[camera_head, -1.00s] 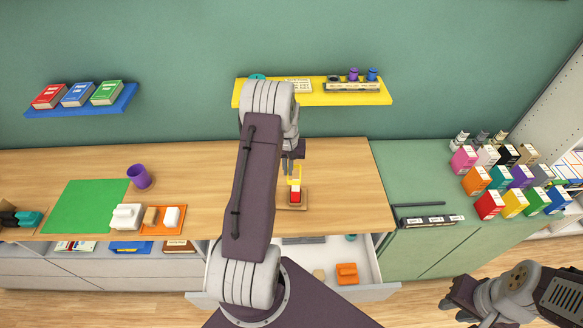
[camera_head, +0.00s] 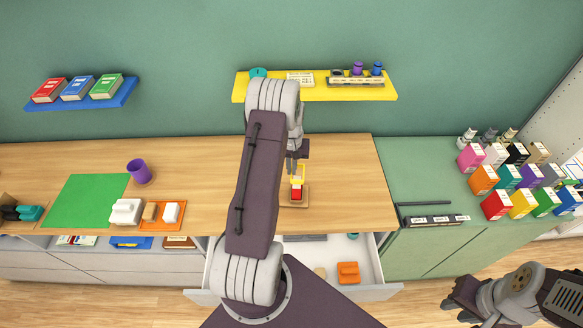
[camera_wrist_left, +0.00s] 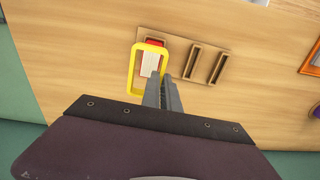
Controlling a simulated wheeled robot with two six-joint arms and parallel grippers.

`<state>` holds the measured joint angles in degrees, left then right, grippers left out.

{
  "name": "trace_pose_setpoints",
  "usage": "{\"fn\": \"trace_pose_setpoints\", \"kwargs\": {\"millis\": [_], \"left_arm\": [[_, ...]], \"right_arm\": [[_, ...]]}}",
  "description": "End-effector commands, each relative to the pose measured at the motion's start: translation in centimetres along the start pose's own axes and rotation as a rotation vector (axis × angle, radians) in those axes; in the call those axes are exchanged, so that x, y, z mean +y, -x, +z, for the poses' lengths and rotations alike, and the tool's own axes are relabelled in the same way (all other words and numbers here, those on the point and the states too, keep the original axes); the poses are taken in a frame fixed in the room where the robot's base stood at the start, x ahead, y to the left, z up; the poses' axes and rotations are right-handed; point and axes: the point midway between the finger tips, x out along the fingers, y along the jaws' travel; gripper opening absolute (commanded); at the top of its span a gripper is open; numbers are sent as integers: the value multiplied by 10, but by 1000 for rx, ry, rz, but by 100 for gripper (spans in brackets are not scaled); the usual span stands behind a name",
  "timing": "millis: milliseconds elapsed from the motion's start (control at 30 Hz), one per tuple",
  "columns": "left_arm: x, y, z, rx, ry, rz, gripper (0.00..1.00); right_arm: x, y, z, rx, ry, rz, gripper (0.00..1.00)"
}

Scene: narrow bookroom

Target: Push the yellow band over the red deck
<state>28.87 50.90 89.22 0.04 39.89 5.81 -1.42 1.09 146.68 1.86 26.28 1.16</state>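The yellow band (camera_head: 301,170) is a flat, upright-looking rectangular loop; it also shows in the left wrist view (camera_wrist_left: 134,75). My left gripper (camera_wrist_left: 164,80) is shut on one long side of the band. The red deck (camera_head: 296,194) sits in a wooden holder (camera_head: 304,203) on the table; in the left wrist view its red end (camera_wrist_left: 155,42) and a white face show through and beside the loop. The band overlaps the deck in both views; I cannot tell whether it is around it. My right gripper (camera_head: 462,302) hangs at the lower right, its fingers unclear.
The holder has two empty slots (camera_wrist_left: 218,68) beside the deck. An open drawer (camera_head: 367,262) lies below the table edge. A green mat (camera_head: 85,205) and a purple cup (camera_head: 139,171) are further left. A yellow shelf (camera_head: 300,95) is on the wall above.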

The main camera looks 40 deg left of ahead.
Motion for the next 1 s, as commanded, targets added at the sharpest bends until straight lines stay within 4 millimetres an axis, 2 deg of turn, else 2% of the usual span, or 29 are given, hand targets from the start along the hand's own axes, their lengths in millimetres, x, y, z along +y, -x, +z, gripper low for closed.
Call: {"fn": "trace_pose_setpoints", "kwargs": {"millis": [1000], "left_arm": [[0, -32, 0, -1, 0, 0, 0]], "right_arm": [[0, -22, 2, 0, 0, 0, 27]]}}
